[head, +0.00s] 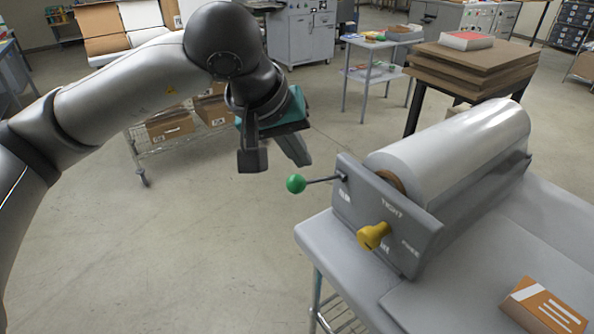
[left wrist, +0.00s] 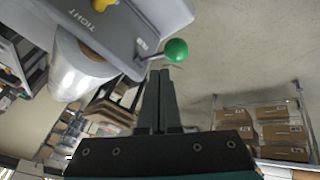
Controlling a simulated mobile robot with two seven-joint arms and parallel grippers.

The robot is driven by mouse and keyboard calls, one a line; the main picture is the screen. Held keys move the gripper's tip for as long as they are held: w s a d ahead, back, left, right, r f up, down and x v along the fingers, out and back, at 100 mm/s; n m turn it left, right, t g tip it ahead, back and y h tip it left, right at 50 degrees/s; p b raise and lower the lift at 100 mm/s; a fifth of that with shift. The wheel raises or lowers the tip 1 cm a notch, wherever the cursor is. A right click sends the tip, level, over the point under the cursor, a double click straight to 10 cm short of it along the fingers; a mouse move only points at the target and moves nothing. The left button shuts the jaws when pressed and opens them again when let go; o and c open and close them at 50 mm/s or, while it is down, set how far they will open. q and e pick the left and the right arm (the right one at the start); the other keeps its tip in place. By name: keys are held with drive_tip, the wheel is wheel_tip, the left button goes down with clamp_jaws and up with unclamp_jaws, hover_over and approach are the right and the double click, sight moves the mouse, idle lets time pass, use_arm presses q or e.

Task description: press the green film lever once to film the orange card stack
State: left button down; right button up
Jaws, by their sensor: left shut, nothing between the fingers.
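The green film lever (head: 296,183) is a green ball on a dark rod. It sticks out from the left end of the grey laminator housing (head: 352,207). In the left wrist view the green ball (left wrist: 176,50) is just beyond the fingertips. My left gripper (head: 302,161) is shut and empty, just above the ball in the head view. A small gap shows between them in both views. The orange card stack (head: 545,308) has a white stripe and lies on the grey table at the lower right. My right gripper is not in view.
A large clear film roll (head: 455,150) lies along the laminator. A yellow knob (head: 373,236) sticks out of the end plate, marked TIGHT. The grey table's edge (head: 305,238) is below the lever. Open floor is to its left. Boxes on a cart (head: 170,126) stand behind.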

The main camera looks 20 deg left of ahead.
sight(306, 182)
use_arm(q)
drive_tip(key=r+p, duration=0.2)
drive_tip(key=r, duration=0.1)
drive_tip(key=w+d+r, duration=0.1)
drive_tip(key=r, duration=0.1)
drive_tip(key=shift+p, duration=0.4)
drive_tip(key=shift+a+f, duration=0.1)
idle(0.7)
